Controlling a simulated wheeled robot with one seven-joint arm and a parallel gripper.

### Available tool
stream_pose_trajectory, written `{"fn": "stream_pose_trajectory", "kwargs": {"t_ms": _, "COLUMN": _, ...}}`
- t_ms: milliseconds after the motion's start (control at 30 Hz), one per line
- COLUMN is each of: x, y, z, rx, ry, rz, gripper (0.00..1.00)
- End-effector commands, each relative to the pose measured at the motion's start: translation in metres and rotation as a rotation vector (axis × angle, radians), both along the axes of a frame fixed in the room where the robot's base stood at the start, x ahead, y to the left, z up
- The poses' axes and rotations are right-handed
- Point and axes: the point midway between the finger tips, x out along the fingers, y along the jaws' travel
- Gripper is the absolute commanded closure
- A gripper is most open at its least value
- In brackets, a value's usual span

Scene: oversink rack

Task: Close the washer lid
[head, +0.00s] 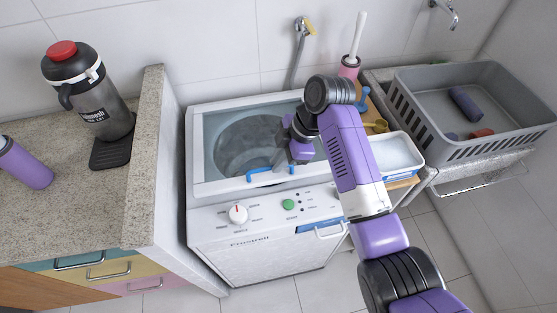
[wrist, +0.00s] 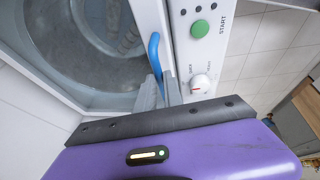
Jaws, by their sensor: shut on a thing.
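The white top-loading washer (head: 262,255) stands in the middle of the head view. Its lid (head: 205,187) has a white frame and a clear pane, with the grey drum visible through it. The lid looks down or nearly flat over the tub; I cannot tell whether a small gap remains. The blue handle (head: 262,171) is at the lid's front edge and also shows in the wrist view (wrist: 154,55). My gripper (head: 281,160) is over that front edge, its fingers (wrist: 160,95) shut on the blue handle, partly hiding it.
The control panel has a green start button (head: 288,204) and a white dial (head: 238,215). A granite counter (head: 60,215) with a black bottle (head: 95,95) is at left. A grey basket (head: 430,95) and a white tray (head: 398,152) are at right.

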Motion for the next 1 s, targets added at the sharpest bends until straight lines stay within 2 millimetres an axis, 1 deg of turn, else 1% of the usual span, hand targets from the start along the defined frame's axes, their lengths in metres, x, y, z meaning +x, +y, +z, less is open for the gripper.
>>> {"fn": "stream_pose_trajectory", "kwargs": {"t_ms": 333, "x": 0.000, "y": 0.000, "z": -0.001, "rx": 0.000, "ry": 0.001, "rz": 0.000, "gripper": 1.00}}
{"fn": "stream_pose_trajectory", "kwargs": {"t_ms": 433, "x": -0.002, "y": -0.001, "z": -0.012, "rx": 0.004, "ry": -0.015, "rz": -0.001, "gripper": 1.00}}
{"fn": "stream_pose_trajectory", "kwargs": {"t_ms": 500, "x": -0.004, "y": -0.001, "z": -0.025, "rx": 0.012, "ry": -0.039, "rz": -0.001, "gripper": 1.00}}
{"fn": "stream_pose_trajectory", "kwargs": {"t_ms": 600, "x": -0.005, "y": -0.001, "z": -0.039, "rx": 0.024, "ry": -0.079, "rz": 0.000, "gripper": 1.00}}
{"fn": "stream_pose_trajectory", "kwargs": {"t_ms": 700, "x": -0.005, "y": -0.002, "z": -0.045, "rx": 0.031, "ry": -0.103, "rz": -0.001, "gripper": 1.00}}
{"fn": "stream_pose_trajectory", "kwargs": {"t_ms": 1000, "x": -0.006, "y": -0.002, "z": -0.047, "rx": 0.028, "ry": -0.107, "rz": 0.000, "gripper": 1.00}}
